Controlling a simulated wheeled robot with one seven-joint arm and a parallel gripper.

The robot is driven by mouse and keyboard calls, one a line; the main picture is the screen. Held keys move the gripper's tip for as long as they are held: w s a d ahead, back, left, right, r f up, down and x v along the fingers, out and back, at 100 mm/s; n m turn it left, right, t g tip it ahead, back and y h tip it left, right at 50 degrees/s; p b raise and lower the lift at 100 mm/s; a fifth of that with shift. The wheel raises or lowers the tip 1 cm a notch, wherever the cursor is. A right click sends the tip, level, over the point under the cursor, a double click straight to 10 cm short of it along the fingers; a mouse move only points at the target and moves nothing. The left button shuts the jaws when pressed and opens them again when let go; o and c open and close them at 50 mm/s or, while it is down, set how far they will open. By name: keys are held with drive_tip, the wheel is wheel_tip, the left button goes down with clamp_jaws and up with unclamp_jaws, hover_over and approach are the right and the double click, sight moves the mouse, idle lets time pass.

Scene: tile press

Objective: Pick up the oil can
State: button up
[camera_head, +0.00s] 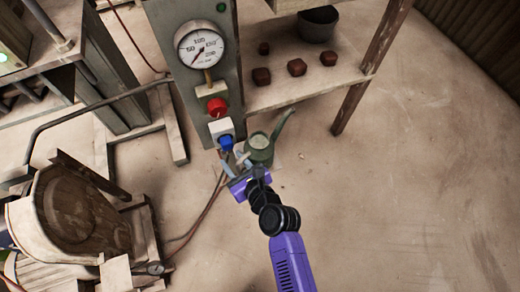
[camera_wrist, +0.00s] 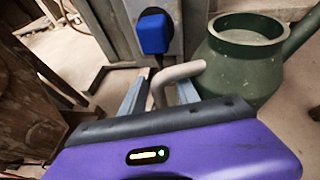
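The oil can (camera_head: 259,150) is a dark green, round can with an open top and a long spout pointing up and to the right in the head view. It stands on the floor by the grey press column. In the wrist view the can (camera_wrist: 242,62) fills the upper right. Its pale curved handle (camera_wrist: 180,73) reaches left from the can's side. My purple gripper (camera_head: 232,166) is just left of the can, fingers pointing toward the column. In the wrist view my gripper (camera_wrist: 160,95) is open, with the handle between its two grey fingers and visible gaps around it.
The grey column carries a dial gauge (camera_head: 201,49), a red button (camera_head: 217,107) and a blue knob (camera_head: 226,142), close above my fingers. A shelf (camera_head: 300,91) with several brown blocks and a bucket (camera_head: 318,24) stands behind. A wooden machine (camera_head: 80,212) is left. The right floor is clear.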

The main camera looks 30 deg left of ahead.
clamp_jaws()
idle(1.2)
drive_tip(key=shift+r, duration=0.15)
